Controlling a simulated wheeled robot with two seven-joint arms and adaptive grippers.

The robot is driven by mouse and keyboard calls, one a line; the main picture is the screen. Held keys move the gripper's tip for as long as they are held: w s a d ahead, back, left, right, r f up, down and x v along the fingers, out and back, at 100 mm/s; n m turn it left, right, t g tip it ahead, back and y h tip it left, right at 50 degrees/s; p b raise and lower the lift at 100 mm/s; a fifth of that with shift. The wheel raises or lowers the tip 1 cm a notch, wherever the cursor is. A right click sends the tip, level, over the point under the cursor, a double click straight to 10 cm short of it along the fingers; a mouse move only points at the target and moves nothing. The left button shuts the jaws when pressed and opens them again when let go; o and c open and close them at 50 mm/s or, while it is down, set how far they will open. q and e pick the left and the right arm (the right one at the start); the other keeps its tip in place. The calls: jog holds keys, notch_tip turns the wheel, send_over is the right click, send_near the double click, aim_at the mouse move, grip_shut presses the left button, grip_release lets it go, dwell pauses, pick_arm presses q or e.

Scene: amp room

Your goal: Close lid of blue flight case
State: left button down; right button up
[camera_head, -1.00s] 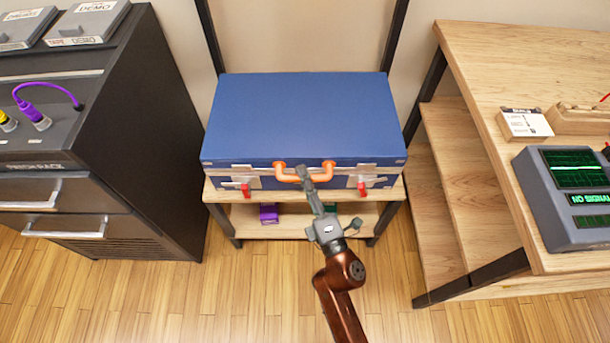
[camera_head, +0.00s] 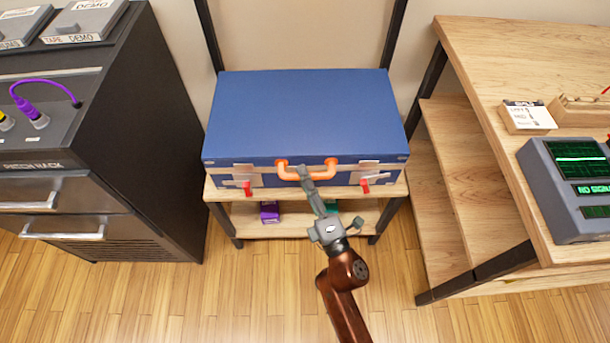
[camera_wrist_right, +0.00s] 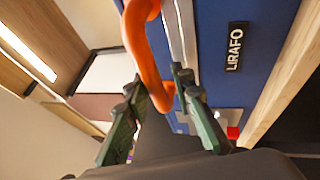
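The blue flight case (camera_head: 304,115) sits on a low wooden stand in the middle of the head view. Its lid lies flat and looks down on the base; any thin gap at the seam cannot be made out. An orange handle (camera_head: 307,172) is on the front, with a red latch on each side (camera_head: 248,188) (camera_head: 365,186). My right gripper (camera_head: 305,175) is at the handle. In the right wrist view the fingers (camera_wrist_right: 157,85) are apart, with the orange handle (camera_wrist_right: 146,50) between them; firm contact cannot be told. My left gripper is out of view.
A black rack cabinet (camera_head: 125,120) stands left of the case. A wooden desk (camera_head: 480,60) with a grey scope (camera_head: 545,190) stands to the right. The stand's lower shelf (camera_head: 245,220) holds a purple item (camera_head: 270,211). The floor in front is clear.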

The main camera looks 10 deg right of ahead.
jog(key=shift+d, duration=0.2)
jog(key=shift+r, duration=0.1)
jog(key=shift+a+r, duration=0.1)
jog(key=shift+r, duration=5)
jog(key=shift+f, duration=0.1)
jog(key=s+d+f+b, duration=0.1)
jog(key=s+d+f, duration=0.2)
jog(key=f, duration=0.4)
jog(key=shift+s+f, duration=0.25)
jog(key=shift+s, duration=0.25)
